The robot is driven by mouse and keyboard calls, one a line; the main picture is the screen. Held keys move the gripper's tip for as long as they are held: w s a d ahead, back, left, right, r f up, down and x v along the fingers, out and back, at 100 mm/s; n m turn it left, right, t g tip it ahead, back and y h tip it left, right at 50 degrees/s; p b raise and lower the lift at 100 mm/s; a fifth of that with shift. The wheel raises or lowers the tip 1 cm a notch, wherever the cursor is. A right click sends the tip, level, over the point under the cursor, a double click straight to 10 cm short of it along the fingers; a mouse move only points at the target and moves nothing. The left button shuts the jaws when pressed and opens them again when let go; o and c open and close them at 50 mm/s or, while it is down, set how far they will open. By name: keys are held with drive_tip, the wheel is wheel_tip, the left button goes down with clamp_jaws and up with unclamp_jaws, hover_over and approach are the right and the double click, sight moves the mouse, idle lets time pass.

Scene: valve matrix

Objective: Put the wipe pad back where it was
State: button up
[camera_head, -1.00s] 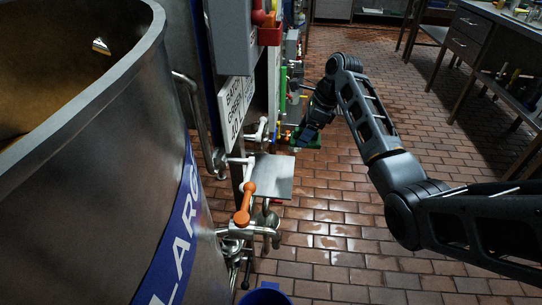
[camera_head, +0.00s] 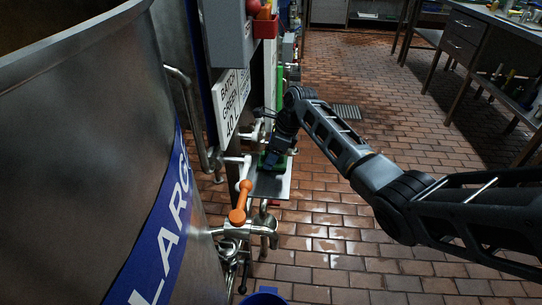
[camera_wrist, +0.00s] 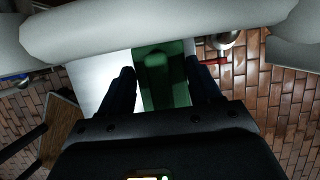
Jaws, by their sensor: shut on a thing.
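The wipe pad, a green block, shows in the wrist view (camera_wrist: 165,80) between my two dark fingers. In the head view a green edge of it (camera_head: 281,165) shows beside my gripper (camera_head: 272,160), which hides most of it. My gripper also shows in the wrist view (camera_wrist: 161,72), shut on the pad. The pad is over a flat grey metal plate (camera_head: 270,187) beside the tank, towards its far edge. In the wrist view the bright plate (camera_wrist: 98,78) lies behind the pad. I cannot tell whether the pad touches the plate.
A valve with an orange handle (camera_head: 238,210) stands just in front of the plate, with steel pipework (camera_head: 245,230) below. A large steel tank (camera_head: 90,150) fills the left. A white sign (camera_head: 233,105) and grey box (camera_head: 228,32) hang above. The brick floor to the right is open.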

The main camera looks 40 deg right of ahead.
sight(285, 161)
drive_tip(key=o, duration=0.9)
drive_tip(key=shift+o, duration=0.2)
drive_tip(key=p+v, duration=0.2)
drive_tip(key=v, duration=1)
drive_tip(key=shift+w+r, duration=0.1)
